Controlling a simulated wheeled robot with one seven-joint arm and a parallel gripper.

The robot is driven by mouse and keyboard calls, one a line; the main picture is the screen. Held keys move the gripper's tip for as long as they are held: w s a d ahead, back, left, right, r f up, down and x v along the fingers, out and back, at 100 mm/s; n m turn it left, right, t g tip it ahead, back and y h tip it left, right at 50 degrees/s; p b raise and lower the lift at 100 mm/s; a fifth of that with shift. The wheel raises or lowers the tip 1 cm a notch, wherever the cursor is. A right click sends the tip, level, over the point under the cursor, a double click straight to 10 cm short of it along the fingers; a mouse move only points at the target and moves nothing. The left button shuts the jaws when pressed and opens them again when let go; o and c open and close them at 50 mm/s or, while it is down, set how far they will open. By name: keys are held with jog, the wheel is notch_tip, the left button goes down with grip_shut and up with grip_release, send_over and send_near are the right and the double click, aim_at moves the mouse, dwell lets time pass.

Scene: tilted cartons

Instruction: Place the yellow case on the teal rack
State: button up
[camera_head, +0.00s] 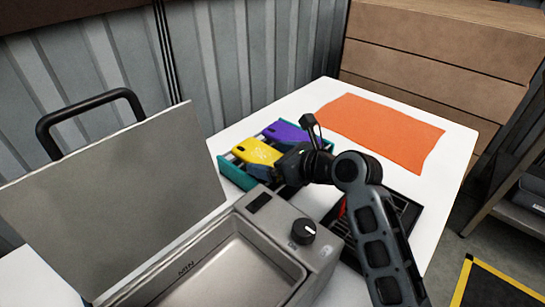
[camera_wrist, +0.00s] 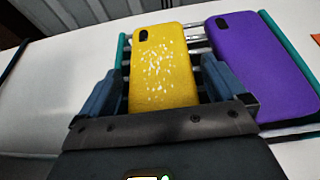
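The yellow case (camera_head: 257,152) lies on the teal rack (camera_head: 236,174), to the left of a purple case. In the wrist view the yellow case (camera_wrist: 162,65) has white speckles and a dark camera cutout at its far end. It rests over the metal bars of the rack. My gripper (camera_wrist: 165,78) is open around it, one finger on each side, with gaps visible between the case and both fingers. The near end of the case is hidden behind my gripper. In the head view my gripper's fingers are mostly hidden.
A purple case (camera_head: 286,132) lies on the rack on the right. An orange mat (camera_head: 380,132) covers the far right of the white table (camera_head: 446,180). A grey appliance (camera_head: 300,275) with a raised lid (camera_head: 115,195) stands in front. A dark tray (camera_head: 400,215) sits behind my arm.

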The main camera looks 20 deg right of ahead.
jog(key=shift+a, duration=0.1)
jog(key=v, duration=1.2)
jog(key=shift+s, duration=0.1)
dwell(0.3)
